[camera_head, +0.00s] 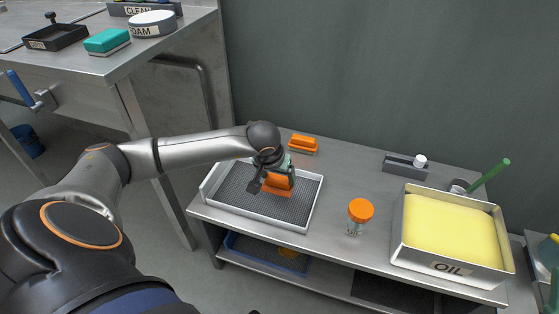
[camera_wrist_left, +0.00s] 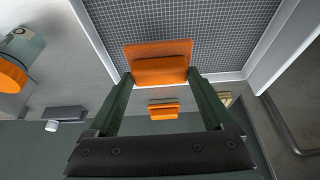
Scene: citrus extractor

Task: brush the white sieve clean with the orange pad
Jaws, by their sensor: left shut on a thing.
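The white sieve (camera_head: 314,205) is a shallow tray with a white rim and a dark grey mesh floor, lying at the left end of the low steel table. In the left wrist view its mesh (camera_wrist_left: 200,20) fills the top. My left gripper (camera_head: 277,177) is shut on the orange pad (camera_wrist_left: 160,62), with one green finger on each side of it. The pad is over the sieve's mesh, near its back rim; I cannot tell whether it touches. The gripper partly hides the pad in the head view. My right gripper is not in view.
A second orange pad (camera_head: 303,143) lies behind the sieve. An orange-capped jar (camera_head: 360,212) stands to the right, then a steel OIL tray (camera_head: 398,235) with yellow contents. A grey block (camera_head: 398,168) lies at the back. The higher counter (camera_head: 185,45) is at left.

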